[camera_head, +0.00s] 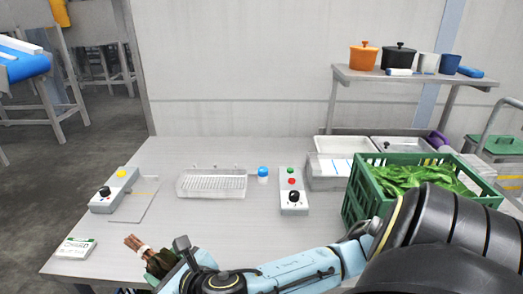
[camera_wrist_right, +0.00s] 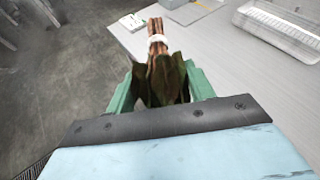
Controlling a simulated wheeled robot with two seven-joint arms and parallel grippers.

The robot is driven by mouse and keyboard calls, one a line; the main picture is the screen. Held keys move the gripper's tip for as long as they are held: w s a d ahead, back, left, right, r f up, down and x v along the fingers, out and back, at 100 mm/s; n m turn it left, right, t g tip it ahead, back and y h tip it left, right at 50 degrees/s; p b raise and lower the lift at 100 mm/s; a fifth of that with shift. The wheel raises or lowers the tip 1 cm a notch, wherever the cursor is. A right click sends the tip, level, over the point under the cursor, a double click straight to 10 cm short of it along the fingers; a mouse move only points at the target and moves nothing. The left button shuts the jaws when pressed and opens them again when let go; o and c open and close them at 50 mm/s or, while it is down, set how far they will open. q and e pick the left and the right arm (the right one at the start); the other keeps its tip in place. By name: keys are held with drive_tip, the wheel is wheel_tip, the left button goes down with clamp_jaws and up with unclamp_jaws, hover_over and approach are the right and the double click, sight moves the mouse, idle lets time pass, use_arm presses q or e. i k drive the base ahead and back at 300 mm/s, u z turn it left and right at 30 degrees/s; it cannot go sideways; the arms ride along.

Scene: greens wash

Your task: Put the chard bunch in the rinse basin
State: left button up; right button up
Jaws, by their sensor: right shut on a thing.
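My right gripper (camera_head: 163,266) is shut on the chard bunch, near the table's front left edge. The bunch shows reddish-brown stems (camera_head: 136,243) bound with a pale band, and dark leaves. In the right wrist view the chard bunch (camera_wrist_right: 158,45) sits between the green fingers of my right gripper (camera_wrist_right: 160,84), stems pointing away. Part of its leaves is hidden by the gripper. A shallow, clear ribbed tray (camera_head: 211,195) and a pale basin (camera_head: 343,145) stand farther back; I cannot tell which is the rinse basin. My left gripper is not in view.
A green crate (camera_head: 366,215) of leafy greens stands at the right, beside my right arm. Control boxes stand at left (camera_head: 113,192) and centre (camera_head: 294,202), with a blue-capped jar (camera_head: 263,174) near the centre. A small card (camera_head: 76,247) lies front left.

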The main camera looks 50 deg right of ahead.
sight(212, 185)
drive_tip(key=z, duration=1.1)
drive_tip(key=i, duration=0.15)
drive_tip(key=z, duration=0.05)
